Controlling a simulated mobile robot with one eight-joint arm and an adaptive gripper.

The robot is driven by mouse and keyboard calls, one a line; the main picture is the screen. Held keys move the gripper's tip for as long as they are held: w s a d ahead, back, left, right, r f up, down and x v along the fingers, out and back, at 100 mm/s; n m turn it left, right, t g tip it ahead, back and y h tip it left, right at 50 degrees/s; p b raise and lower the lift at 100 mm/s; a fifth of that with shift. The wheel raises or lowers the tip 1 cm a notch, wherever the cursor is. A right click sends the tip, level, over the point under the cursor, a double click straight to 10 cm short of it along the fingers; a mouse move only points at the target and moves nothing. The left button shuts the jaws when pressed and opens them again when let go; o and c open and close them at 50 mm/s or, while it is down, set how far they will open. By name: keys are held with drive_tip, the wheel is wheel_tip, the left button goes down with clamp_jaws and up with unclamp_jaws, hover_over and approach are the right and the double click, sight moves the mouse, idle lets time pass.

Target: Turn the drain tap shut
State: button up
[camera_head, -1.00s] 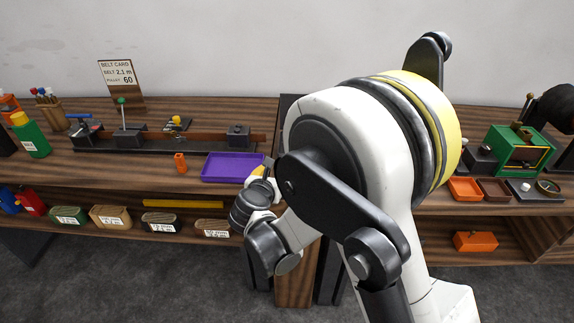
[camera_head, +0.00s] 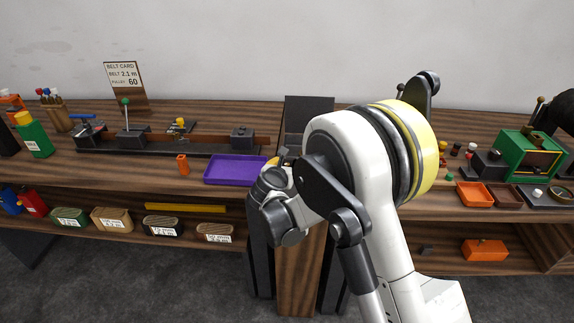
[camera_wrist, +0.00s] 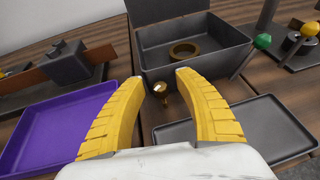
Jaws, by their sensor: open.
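A small brass drain tap (camera_wrist: 161,90) with a pale, shiny top sits low at the front of a dark grey tank (camera_wrist: 160,72) in the wrist view. Which way its handle is turned is too small to tell. My gripper (camera_wrist: 157,78) has its two yellow fingers spread wide, with nothing held. In the wrist view the tap appears between the fingertips, a little beyond them; I see no contact. In the head view my arm hides the tap and most of the tank, and only a bit of my gripper (camera_head: 274,162) shows.
A brass ring (camera_wrist: 184,50) lies inside the tank. A dark flat tray (camera_wrist: 240,128) lies in front of it at right. A purple tray (camera_wrist: 55,125) is at left. A green-knobbed lever (camera_wrist: 262,42) and a yellow-knobbed one (camera_wrist: 309,30) stand at right.

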clamp_jaws()
drive_tip(key=shift+d+f+n+y+b, duration=0.1)
drive_tip(key=shift+d+n+y+b, duration=0.2)
drive_tip(key=shift+n+y, duration=0.45)
drive_tip(key=shift+a+n+y, duration=0.25)
drive_tip(key=shift+n+y, duration=0.5)
drive_tip(key=shift+y, duration=0.3)
unclamp_jaws()
